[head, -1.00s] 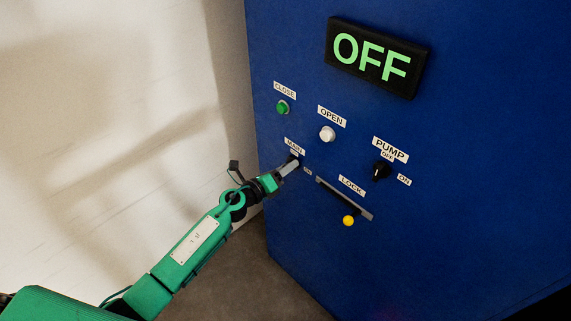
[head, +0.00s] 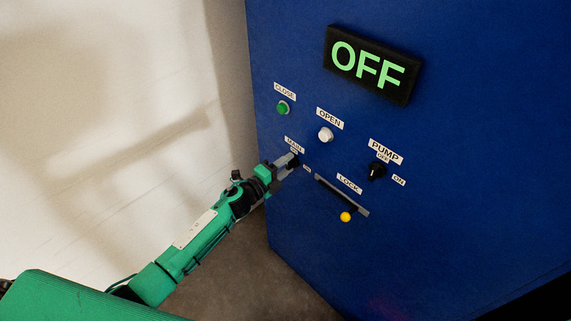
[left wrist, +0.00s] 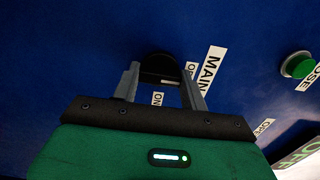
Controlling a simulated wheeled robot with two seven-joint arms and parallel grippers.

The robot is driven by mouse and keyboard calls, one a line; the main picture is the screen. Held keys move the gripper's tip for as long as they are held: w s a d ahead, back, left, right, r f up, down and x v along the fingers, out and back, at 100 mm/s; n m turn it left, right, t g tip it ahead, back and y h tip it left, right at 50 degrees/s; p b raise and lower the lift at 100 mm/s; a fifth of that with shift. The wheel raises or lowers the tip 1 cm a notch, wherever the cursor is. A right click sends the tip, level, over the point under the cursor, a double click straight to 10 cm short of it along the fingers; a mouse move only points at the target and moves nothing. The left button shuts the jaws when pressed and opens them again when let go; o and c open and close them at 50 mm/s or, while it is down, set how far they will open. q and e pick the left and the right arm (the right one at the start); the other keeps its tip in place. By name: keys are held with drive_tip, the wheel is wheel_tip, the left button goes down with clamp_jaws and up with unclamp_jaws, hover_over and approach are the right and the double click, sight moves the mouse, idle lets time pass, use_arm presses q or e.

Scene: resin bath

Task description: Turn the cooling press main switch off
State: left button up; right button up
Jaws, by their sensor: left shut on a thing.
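The main switch is a black round knob (left wrist: 157,66) on the blue press panel, between my fingers in the left wrist view. Small OFF and ON labels sit beside it, partly covered by my fingers. In the head view the MAIN label (head: 294,145) is just above it, and the knob is mostly hidden by my gripper. My left gripper (head: 291,163) is shut on the knob, with one finger on each side (left wrist: 160,84). The display (head: 374,64) at the top of the panel reads OFF in green. My right gripper is not in view.
A green CLOSE button (head: 283,108) and a white OPEN button (head: 326,135) are above. A black PUMP knob (head: 377,171) is to the right. The LOCK slot with a yellow ball handle (head: 345,217) is below right. A pale wall (head: 110,90) stands at left.

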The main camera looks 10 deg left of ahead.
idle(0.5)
use_arm(q)
drive_tip(key=o, duration=1)
drive_tip(key=shift+a, duration=0.1)
drive_tip(key=shift+b+v, duration=1.45)
drive_tip(key=shift+v, duration=5.45)
drive_tip(key=shift+f, duration=0.15)
